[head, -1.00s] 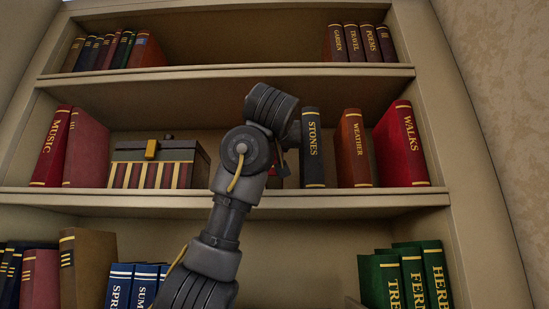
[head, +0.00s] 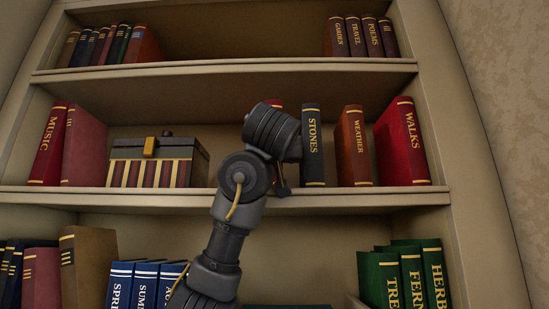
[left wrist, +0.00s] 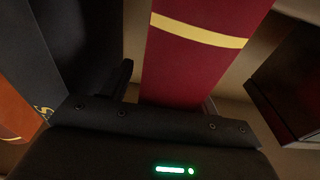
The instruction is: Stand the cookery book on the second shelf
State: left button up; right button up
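A dark red book with a yellow band (left wrist: 195,65) stands out in the left wrist view, in front of my left gripper (left wrist: 168,88). One dark finger shows beside the book with a narrow gap between them; the other finger is mostly hidden. In the head view only a bit of the red book's top (head: 276,103) shows behind my left arm, left of the dark STONES book (head: 313,150). Its title is hidden, so I cannot tell if it is the cookery book. My left gripper is at the middle shelf (head: 340,199), near its front edge. My right gripper is not in view.
A striped box (head: 150,173) stands left of my arm, with the MUSIC book (head: 50,150) further left. The WEATHER (head: 355,150) and WALKS (head: 405,145) books stand to the right. The top shelf's middle is empty. Blue (head: 145,285) and green (head: 410,275) books stand below.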

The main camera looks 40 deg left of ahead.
pick_arm(q)
jog(key=shift+s, duration=0.1)
jog(key=b+v, duration=0.7)
jog(key=v, duration=0.5)
jog(key=shift+f, duration=0.1)
